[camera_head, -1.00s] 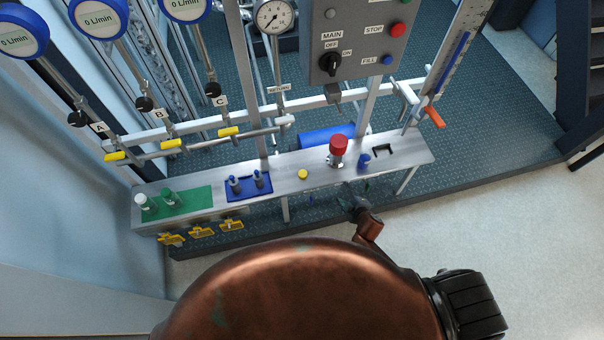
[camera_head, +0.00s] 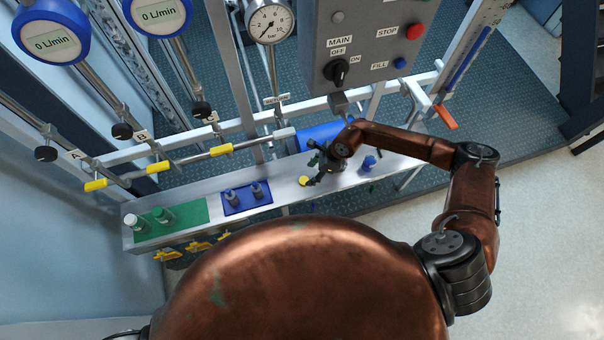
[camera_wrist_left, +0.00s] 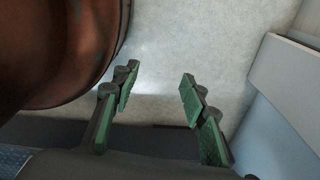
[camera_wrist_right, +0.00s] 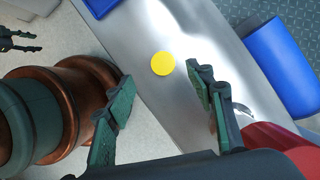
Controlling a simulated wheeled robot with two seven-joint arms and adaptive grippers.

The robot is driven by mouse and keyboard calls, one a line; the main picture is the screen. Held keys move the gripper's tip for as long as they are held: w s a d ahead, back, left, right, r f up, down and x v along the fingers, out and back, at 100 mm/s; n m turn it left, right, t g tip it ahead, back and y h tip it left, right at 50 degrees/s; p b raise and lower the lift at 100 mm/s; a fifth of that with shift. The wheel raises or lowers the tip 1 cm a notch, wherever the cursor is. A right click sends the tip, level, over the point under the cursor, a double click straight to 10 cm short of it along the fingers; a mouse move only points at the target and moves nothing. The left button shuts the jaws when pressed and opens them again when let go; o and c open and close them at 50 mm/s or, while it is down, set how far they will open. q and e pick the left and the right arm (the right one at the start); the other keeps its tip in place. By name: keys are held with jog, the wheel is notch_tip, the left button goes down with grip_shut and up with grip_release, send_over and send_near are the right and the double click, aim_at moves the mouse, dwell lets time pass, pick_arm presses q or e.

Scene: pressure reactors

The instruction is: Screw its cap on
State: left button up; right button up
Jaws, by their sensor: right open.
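A small round yellow cap (camera_head: 304,181) lies flat on the metal bench. In the right wrist view the yellow cap (camera_wrist_right: 163,64) shows beyond and between my fingertips, apart from them. My right gripper (camera_head: 316,168) is open and empty above the bench beside it. The red-topped vessel is hidden behind my right gripper in the head view; a red curved part (camera_wrist_right: 280,145) shows close by in the right wrist view. My left gripper (camera_wrist_left: 160,74) is open and empty over the pale floor.
A blue holder (camera_head: 240,207) with two grey-blue vials and a green tray (camera_head: 185,219) with two bottles stand left on the bench. A small blue piece (camera_head: 369,162) stands right. A blue cylinder (camera_wrist_right: 283,70) lies behind. Pipes and the control box (camera_head: 372,50) rise above.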

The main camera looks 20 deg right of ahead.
aim_at(305, 180)
jog(key=x, duration=0.2)
jog(key=shift+f, duration=0.35)
jog(key=x, duration=0.3)
jog(key=b+x, duration=0.1)
jog(key=shift+d+f, duration=0.25)
jog(key=shift+f, duration=0.4)
pick_arm(q)
jog(key=s, duration=0.2)
jog(key=s+f, duration=0.1)
jog(key=shift+s+a+g, duration=0.2)
jog(key=shift+s+g, duration=0.1)
jog(key=shift+s, duration=0.1)
jog(key=shift+w, duration=0.25)
pick_arm(e)
jog(key=shift+c, duration=0.5)
